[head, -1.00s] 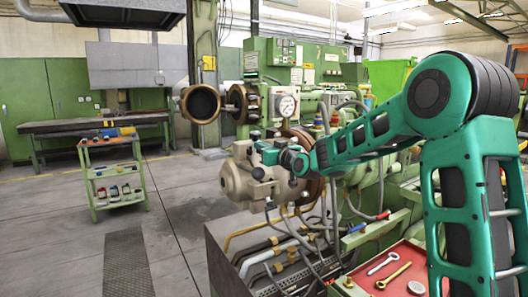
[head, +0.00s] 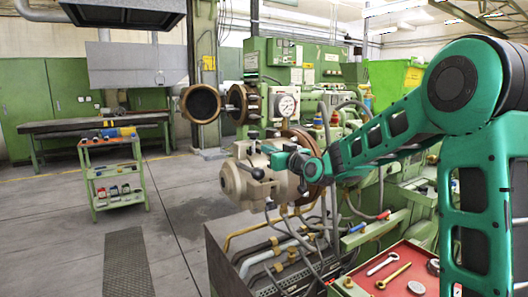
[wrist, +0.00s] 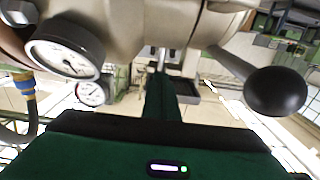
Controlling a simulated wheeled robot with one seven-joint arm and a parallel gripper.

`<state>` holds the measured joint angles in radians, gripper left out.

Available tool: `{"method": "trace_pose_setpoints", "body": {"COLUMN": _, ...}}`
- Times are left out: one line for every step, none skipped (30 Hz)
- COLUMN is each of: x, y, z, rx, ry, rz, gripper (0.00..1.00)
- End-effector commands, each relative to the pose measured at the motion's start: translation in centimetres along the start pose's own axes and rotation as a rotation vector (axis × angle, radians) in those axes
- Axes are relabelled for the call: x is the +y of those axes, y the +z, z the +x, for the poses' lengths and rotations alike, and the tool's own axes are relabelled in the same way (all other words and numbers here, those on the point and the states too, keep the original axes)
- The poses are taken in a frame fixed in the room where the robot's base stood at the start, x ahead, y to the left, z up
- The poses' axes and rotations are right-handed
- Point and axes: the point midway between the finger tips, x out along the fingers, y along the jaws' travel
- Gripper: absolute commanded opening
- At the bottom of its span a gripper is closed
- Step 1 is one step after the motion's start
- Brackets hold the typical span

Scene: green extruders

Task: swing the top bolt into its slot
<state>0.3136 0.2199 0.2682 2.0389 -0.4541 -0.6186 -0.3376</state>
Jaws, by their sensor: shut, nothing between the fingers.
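The beige extruder head (head: 236,182) stands left of centre in the head view, with several dark-knobbed bolts around it. A dark knob (head: 253,134) stands at its top, seemingly the top bolt's end. My gripper (head: 268,149) is at the upper part of the head, close to this knob; whether they touch cannot be told. In the wrist view my gripper (wrist: 161,72) is shut and empty, pointing towards the beige metal. A black ball knob (wrist: 277,92) on a metal handle is to its right, apart from it. I cannot tell which bolt this is. The slot is not clearly visible.
A pressure gauge (wrist: 65,47) and a hose (wrist: 27,100) are close on the left in the wrist view. An open round brown flange (head: 201,103) stands behind the head. A red tray (head: 400,265) holds tools at front right. The floor at left is clear around a green cart (head: 112,178).

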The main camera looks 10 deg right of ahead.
Motion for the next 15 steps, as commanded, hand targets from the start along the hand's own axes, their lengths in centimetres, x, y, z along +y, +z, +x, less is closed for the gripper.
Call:
{"method": "trace_pose_setpoints", "body": {"x": 0.1, "y": 0.0, "z": -0.3, "rx": 0.001, "ry": 0.001, "rz": 0.0, "gripper": 0.0}}
{"method": "trace_pose_setpoints", "body": {"x": 0.0, "y": -0.1, "z": -0.5, "rx": 0.001, "ry": 0.001, "rz": 0.0, "gripper": 0.0}}
{"method": "trace_pose_setpoints", "body": {"x": 0.0, "y": -0.1, "z": -0.7, "rx": 0.001, "ry": 0.001, "rz": 0.0, "gripper": 0.0}}
{"method": "trace_pose_setpoints", "body": {"x": 0.0, "y": -0.1, "z": -0.8, "rx": 0.001, "ry": 0.001, "rz": 0.0, "gripper": 0.0}}
{"method": "trace_pose_setpoints", "body": {"x": 0.0, "y": -0.1, "z": -0.8, "rx": 0.001, "ry": 0.0, "rz": 0.0, "gripper": 0.0}}
{"method": "trace_pose_setpoints", "body": {"x": 0.0, "y": -0.1, "z": -0.9, "rx": 0.001, "ry": 0.0, "rz": 0.0, "gripper": 0.0}}
{"method": "trace_pose_setpoints", "body": {"x": 0.0, "y": -0.1, "z": -0.9, "rx": 0.001, "ry": 0.0, "rz": 0.0, "gripper": 0.0}}
{"method": "trace_pose_setpoints", "body": {"x": 0.0, "y": 0.0, "z": -1.0, "rx": 0.001, "ry": 0.0, "rz": 0.0, "gripper": 0.0}}
{"method": "trace_pose_setpoints", "body": {"x": 0.0, "y": -0.1, "z": -1.2, "rx": 0.001, "ry": 0.0, "rz": 0.0, "gripper": 0.0}}
{"method": "trace_pose_setpoints", "body": {"x": 0.0, "y": -0.1, "z": -1.3, "rx": 0.001, "ry": 0.001, "rz": -0.001, "gripper": 0.0}}
{"method": "trace_pose_setpoints", "body": {"x": 0.0, "y": -0.1, "z": -1.5, "rx": 0.001, "ry": 0.001, "rz": -0.001, "gripper": 0.0}}
{"method": "trace_pose_setpoints", "body": {"x": 0.0, "y": -0.1, "z": -1.9, "rx": 0.001, "ry": 0.001, "rz": -0.001, "gripper": 0.0}}
{"method": "trace_pose_setpoints", "body": {"x": 0.0, "y": 0.0, "z": -2.1, "rx": 0.001, "ry": 0.001, "rz": -0.001, "gripper": 0.0}}
{"method": "trace_pose_setpoints", "body": {"x": 0.0, "y": 0.0, "z": -2.4, "rx": 0.001, "ry": 0.0, "rz": -0.001, "gripper": 0.0}}
{"method": "trace_pose_setpoints", "body": {"x": -0.1, "y": -0.1, "z": -2.8, "rx": 0.002, "ry": 0.0, "rz": -0.001, "gripper": 0.0}}
